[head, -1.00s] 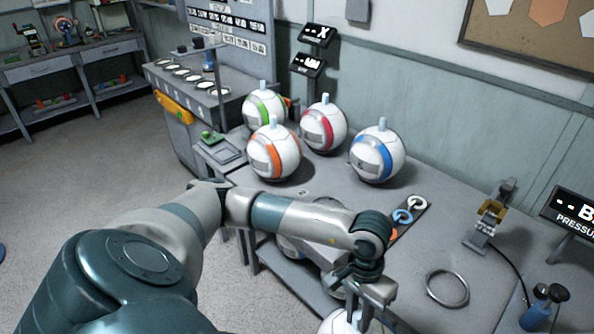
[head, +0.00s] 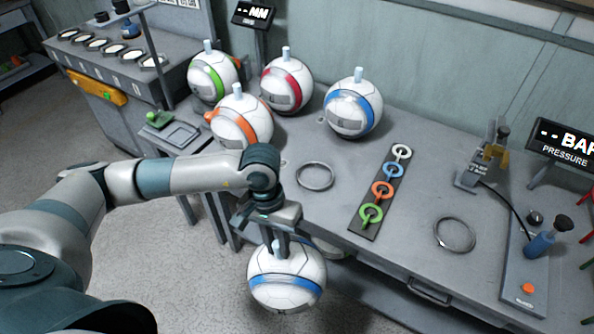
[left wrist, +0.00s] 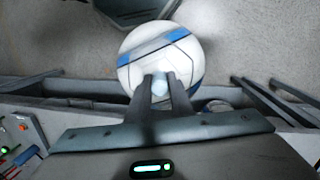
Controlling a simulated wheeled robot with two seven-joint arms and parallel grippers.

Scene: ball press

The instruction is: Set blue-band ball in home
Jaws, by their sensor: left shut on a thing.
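My left gripper (head: 281,245) is shut on the light stem on top of a white ball with a blue band (head: 287,284). The ball hangs upright below it, in front of the table's front edge and clear of the floor. In the left wrist view the fingers (left wrist: 160,80) pinch the stem, and the blue-band ball (left wrist: 158,58) shows beyond them. A second blue-band ball (head: 353,110) stands on the table at the back. Two metal rings lie empty on the table, one left of centre (head: 315,176) and one at right (head: 454,234). My right gripper is not in view.
Balls with green (head: 213,77), red (head: 287,87) and orange (head: 241,121) bands stand at the table's back left. A dark strip with coloured tags (head: 377,196) lies mid-table. A gauge stand (head: 484,160) and a pump (head: 540,243) stand at right.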

